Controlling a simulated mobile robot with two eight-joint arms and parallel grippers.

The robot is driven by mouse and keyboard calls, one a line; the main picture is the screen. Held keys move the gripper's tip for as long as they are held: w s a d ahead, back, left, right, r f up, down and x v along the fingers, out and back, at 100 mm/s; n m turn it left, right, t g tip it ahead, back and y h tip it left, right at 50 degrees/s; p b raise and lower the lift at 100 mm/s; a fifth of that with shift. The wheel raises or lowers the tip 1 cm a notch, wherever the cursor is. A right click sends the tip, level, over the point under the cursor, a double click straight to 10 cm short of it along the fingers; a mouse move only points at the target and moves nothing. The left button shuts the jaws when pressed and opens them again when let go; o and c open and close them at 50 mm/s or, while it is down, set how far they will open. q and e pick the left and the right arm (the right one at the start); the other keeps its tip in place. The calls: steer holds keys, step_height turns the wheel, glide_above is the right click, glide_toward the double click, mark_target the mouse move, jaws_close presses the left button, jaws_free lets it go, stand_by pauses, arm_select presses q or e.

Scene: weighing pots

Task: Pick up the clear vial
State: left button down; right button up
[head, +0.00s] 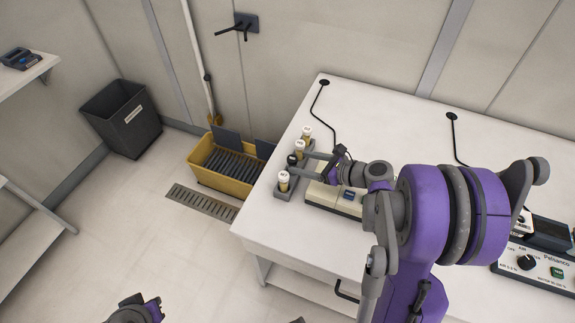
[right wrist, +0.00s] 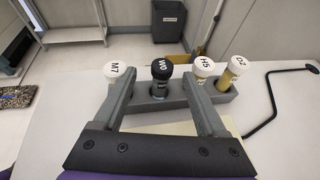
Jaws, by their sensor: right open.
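A grey rack (right wrist: 212,97) on the white table holds a row of capped vials. The black-capped vial W0 (right wrist: 161,76) looks grey and see-through, unlike its amber neighbours; its black cap also shows in the head view (head: 292,158). White-capped vials M7 (right wrist: 116,71), H5 (right wrist: 203,68) and D2 (right wrist: 234,70) stand in the same rack. My right gripper (head: 296,163) is open and empty at the rack, its fingers on either side of W0; they also show in the right wrist view (right wrist: 146,78). The M7 vial's body is partly hidden by the left finger.
A beige scale (head: 335,197) sits beside the rack under my right gripper. A yellow bin (head: 200,160) and a dark waste bin (head: 122,118) stand on the floor at left. A control box (head: 540,262) is at the table's right.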

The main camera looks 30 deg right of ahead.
steer(key=x, duration=0.8)
steer(key=shift+w+d+f+p, duration=0.15)
steer(key=shift+p, duration=0.2)
jaws_close()
